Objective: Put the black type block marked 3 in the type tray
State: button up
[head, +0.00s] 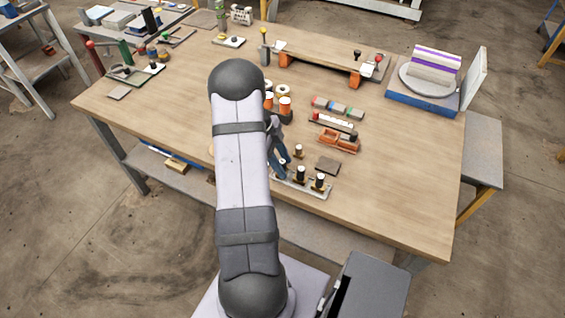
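My arm covers the middle of the head view, and my gripper (279,163) shows only in part beside it, low over the table. Its fingertips are too hidden and small to tell open from shut. An orange-red tray with compartments (333,144) lies right of the gripper. It may be the type tray, but I cannot be sure. A small dark piece (353,136) is at its right end. No mark 3 can be read on any piece, so I cannot tell which is the black type block.
A plate with black, white-topped pieces (317,190) lies close to the gripper's lower right. A dark flat square (328,165) is beside it. A strip of coloured blocks (338,108) lies behind the orange tray. The wooden table (410,175) is clear at right.

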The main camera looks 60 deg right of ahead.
jog(key=shift+r, duration=0.1)
jog(key=shift+r+p, duration=0.15)
jog(key=shift+p, duration=0.15)
jog(key=shift+w+r+b, duration=0.25)
jog(key=shift+r+b, duration=0.05)
jog(key=shift+b, duration=0.05)
jog(key=b+v, duration=0.2)
jog(key=v, duration=0.9)
jog(key=shift+b, duration=0.3)
jog(key=shift+a, duration=0.15)
